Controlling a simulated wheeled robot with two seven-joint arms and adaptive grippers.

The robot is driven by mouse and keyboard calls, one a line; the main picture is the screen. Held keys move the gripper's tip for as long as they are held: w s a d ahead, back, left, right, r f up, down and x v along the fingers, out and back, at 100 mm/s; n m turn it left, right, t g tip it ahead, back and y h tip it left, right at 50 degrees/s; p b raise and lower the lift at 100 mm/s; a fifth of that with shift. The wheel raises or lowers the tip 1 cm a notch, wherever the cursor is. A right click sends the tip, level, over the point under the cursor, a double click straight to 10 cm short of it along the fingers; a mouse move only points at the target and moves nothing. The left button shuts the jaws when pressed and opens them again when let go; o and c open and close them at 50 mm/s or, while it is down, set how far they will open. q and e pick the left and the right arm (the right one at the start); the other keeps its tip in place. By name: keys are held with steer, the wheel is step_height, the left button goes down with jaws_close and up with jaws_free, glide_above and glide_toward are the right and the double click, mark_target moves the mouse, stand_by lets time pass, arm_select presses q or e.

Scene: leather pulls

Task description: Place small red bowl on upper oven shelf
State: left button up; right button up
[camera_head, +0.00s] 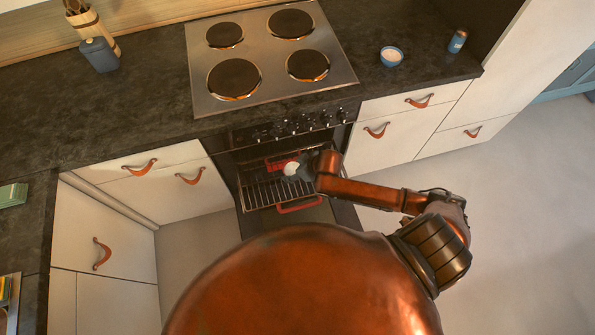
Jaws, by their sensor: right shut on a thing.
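The small red bowl (291,168) shows as a small pale round shape at my right gripper, inside the open oven. Its pale inside shows; its red outside is hard to tell from the red behind it. My right gripper (302,167) is shut on it, reaching in from the right at the oven's mouth. The oven (236,140) is open under the hob. A wire shelf (262,194) shows below and left of the gripper. I cannot tell whether the bowl touches a shelf. My left gripper is not in view.
A red item (277,161) lies behind the bowl in the oven. Another red item (300,206) shows lower, below the wire shelf. Cabinets with leather pulls flank the oven. The floor at right is clear.

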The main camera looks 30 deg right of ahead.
mark_target(293, 172)
steer(key=shift+w+f, duration=0.25)
steer(key=f, duration=0.1)
steer(key=f+b, duration=0.1)
steer(key=f, duration=0.1)
steer(key=shift+w+a+f+b, duration=0.1)
steer(key=shift+w+f+b, duration=0.15)
steer(key=shift+f+b, duration=0.15)
steer(key=shift+r, duration=0.1)
steer(key=o, duration=1.3)
steer(key=p+v, duration=0.3)
steer(key=v, duration=0.9)
steer(key=shift+p, duration=0.35)
